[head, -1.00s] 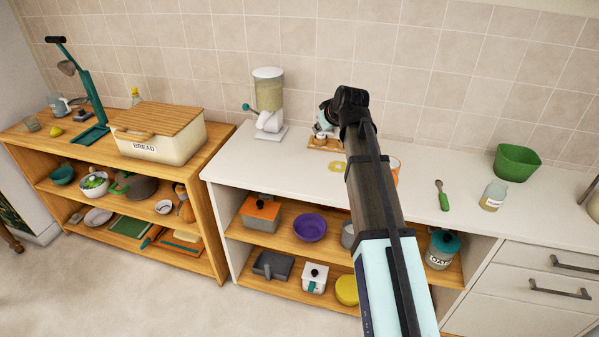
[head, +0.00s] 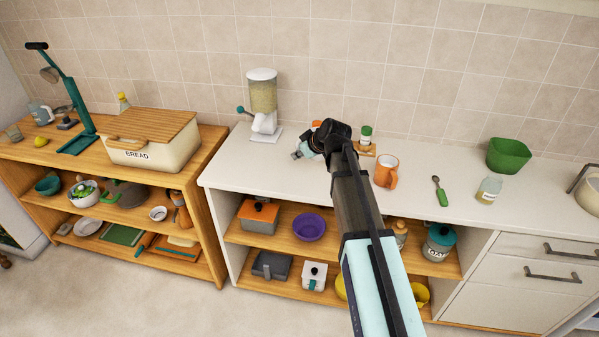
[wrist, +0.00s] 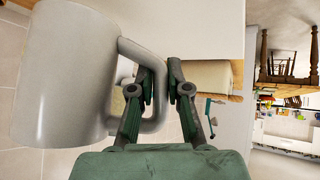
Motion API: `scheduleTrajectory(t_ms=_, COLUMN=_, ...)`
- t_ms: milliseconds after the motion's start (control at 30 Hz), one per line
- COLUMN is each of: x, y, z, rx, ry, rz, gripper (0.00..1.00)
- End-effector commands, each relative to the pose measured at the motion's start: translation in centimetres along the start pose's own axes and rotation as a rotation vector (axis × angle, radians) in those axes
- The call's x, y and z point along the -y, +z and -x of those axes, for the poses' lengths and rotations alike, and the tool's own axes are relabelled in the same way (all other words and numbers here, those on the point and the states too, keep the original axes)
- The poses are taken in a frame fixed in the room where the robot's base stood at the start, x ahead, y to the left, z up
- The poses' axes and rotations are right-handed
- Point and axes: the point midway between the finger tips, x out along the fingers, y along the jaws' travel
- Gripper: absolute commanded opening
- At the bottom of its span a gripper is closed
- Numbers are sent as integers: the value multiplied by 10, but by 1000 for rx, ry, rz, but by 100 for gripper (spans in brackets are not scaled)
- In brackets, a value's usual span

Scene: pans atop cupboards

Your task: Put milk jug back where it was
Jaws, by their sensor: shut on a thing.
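In the wrist view a plain grey-white jug (wrist: 65,75) fills the left side, its loop handle (wrist: 157,95) pointing at my gripper (wrist: 174,85). The gripper's dark green fingers are shut on this handle. In the head view my gripper (head: 302,151) is over the back of the white counter (head: 236,174), right of the grain dispenser. The jug cannot be made out there; my arm hides part of that area. Whether the jug touches any surface is not clear.
The grain dispenser (head: 263,100) stands left of my gripper. A spice jar (head: 366,136) on a small wooden stand and an orange mug (head: 386,172) are to the right.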

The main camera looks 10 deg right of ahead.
Motion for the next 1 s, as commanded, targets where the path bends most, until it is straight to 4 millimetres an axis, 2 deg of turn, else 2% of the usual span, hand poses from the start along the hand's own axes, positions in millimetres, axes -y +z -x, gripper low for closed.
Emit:
scheduleTrajectory(t_ms=133, x=5, y=19, z=-19, rx=1, ry=-2, rz=-2, gripper=0)
scheduleTrajectory(t_ms=300, x=8, y=33, z=-34, rx=-1, ry=1, rz=0, gripper=0)
scheduleTrajectory(t_ms=567, x=10, y=42, z=-43, rx=0, ry=0, rz=0, gripper=0)
scheduleTrajectory(t_ms=833, x=14, y=62, z=-63, rx=0, ry=0, rz=0, gripper=0)
scheduleTrajectory(t_ms=1000, x=15, y=64, z=-65, rx=-1, ry=1, rz=1, gripper=0)
